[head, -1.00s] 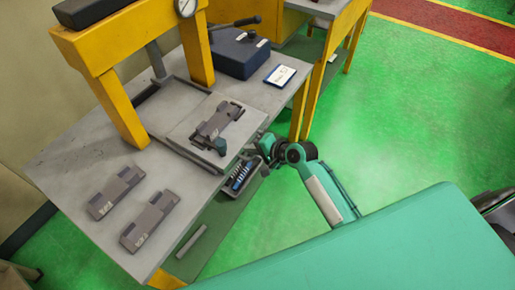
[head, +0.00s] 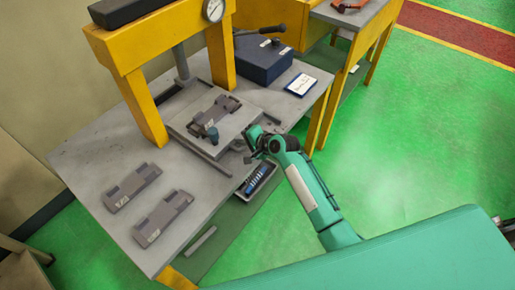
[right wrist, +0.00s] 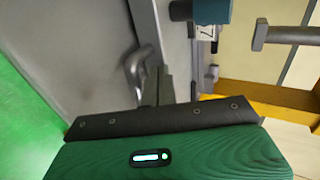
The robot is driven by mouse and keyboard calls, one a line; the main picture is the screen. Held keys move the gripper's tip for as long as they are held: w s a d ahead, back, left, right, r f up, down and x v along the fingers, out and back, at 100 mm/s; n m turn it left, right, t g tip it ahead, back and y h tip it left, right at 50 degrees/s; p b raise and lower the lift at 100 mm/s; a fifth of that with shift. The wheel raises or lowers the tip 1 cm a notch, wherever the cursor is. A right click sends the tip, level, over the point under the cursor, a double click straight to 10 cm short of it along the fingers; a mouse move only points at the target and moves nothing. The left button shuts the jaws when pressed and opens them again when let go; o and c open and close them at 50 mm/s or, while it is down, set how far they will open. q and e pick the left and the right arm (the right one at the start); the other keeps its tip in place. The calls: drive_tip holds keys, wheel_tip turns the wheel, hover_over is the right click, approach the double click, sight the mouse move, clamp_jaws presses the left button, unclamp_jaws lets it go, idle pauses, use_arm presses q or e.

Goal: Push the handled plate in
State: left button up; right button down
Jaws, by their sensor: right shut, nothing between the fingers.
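The handled plate (head: 190,132) is a flat grey plate lying on the table under the yellow press frame. It carries a dark grey fixture (head: 213,112) and a small teal knob (head: 213,134). My right gripper (head: 250,138) is at the plate's near right edge, shut and empty. In the right wrist view, its shut fingers (right wrist: 167,85) are right beside the plate's curved metal handle (right wrist: 135,68); I cannot tell whether they touch. In the head view the gripper hides the handle. My left gripper is not in view.
The yellow press (head: 147,115) straddles the plate. Two grey blocks (head: 132,187) (head: 163,218) lie at the table's front left. A dark blue box (head: 264,60) and a card (head: 301,84) sit behind. A tray (head: 258,182) is low beside the table. Green floor at right is open.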

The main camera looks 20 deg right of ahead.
sight(214, 122)
drive_tip(key=w+a, duration=0.2)
drive_tip(key=w, duration=0.1)
drive_tip(key=w+a+b, duration=0.1)
drive_tip(key=w+a, duration=0.2)
drive_tip(key=w+a+b, duration=0.1)
drive_tip(key=w+a, duration=0.1)
drive_tip(key=w, duration=0.2)
drive_tip(key=shift+a+f, duration=0.1)
drive_tip(key=shift+a, duration=0.3)
drive_tip(key=shift+w+r, duration=0.1)
drive_tip(key=shift+r, duration=0.15)
drive_tip(key=shift+a+r, duration=0.1)
drive_tip(key=shift+r, duration=0.05)
